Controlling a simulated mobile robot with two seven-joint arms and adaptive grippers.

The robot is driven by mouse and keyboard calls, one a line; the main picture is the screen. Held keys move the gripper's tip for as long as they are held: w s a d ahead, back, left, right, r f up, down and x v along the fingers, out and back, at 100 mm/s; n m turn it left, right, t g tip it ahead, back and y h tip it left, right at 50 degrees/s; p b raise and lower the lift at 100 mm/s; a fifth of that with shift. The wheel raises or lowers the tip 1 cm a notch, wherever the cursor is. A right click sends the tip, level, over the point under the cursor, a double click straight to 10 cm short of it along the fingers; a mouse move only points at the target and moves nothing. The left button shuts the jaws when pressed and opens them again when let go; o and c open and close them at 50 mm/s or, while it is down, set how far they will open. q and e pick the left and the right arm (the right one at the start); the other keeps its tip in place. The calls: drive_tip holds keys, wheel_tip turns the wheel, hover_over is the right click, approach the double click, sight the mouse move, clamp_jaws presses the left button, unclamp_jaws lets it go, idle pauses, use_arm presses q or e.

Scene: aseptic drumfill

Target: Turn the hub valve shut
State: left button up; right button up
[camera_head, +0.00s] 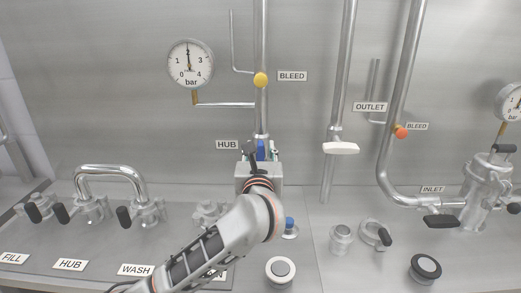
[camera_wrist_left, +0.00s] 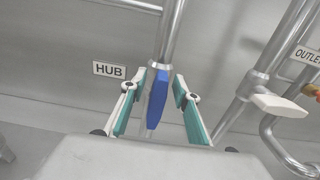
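The hub valve's blue lever handle (camera_head: 261,149) is on the vertical pipe to the right of the HUB label (camera_head: 227,144). The handle points along the pipe, close to upright. In the left wrist view the blue handle (camera_wrist_left: 156,98) stands between the teal-lined fingers of my left gripper (camera_wrist_left: 158,80), with a gap on each side. My left gripper (camera_head: 262,152) is open, and its fingers are on either side of the handle. Its palm and wrist hide the lower part of the valve area in the head view. My right gripper is not in view.
A white lever (camera_head: 341,148) sits on the outlet pipe to the right. A yellow bleed knob (camera_head: 260,79) and a pressure gauge (camera_head: 190,63) are above. A bent steel pipe (camera_head: 110,171) with black-handled fittings stands left. A blue-topped fitting (camera_head: 290,225) is close to my wrist.

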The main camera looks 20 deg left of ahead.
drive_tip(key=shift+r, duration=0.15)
use_arm(q)
clamp_jaws()
